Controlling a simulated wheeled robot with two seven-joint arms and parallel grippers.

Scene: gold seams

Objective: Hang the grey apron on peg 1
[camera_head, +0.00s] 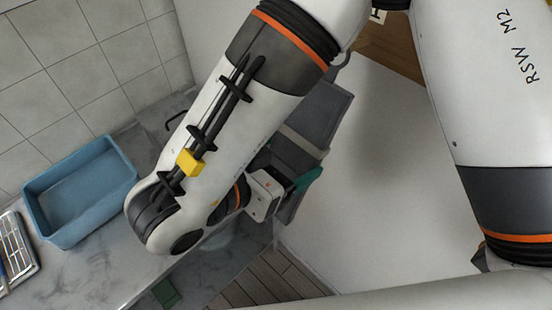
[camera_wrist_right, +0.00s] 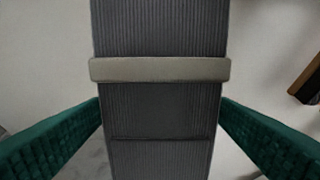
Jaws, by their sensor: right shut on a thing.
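The grey apron (camera_head: 318,113) hangs in front of the white wall in the head view, with a pale beige band (camera_wrist_right: 160,70) across it. My right gripper (camera_head: 300,182), with teal fingers, is at the apron's lower half and shut on it. In the right wrist view the ribbed grey apron (camera_wrist_right: 160,30) runs upright between the two green fingers. A dark hook-like piece shows by the apron's top, partly behind my arm; I cannot tell whether it is peg 1 or whether the apron touches it. My left gripper is not in view.
A wooden board (camera_head: 398,50) with a partly hidden white label (camera_head: 378,16) is on the wall at the top. A blue tray (camera_head: 80,190) stands on the grey marble counter (camera_head: 95,270), left. A white rack (camera_head: 14,250) is at the left edge. Plank floor (camera_head: 262,280) shows below.

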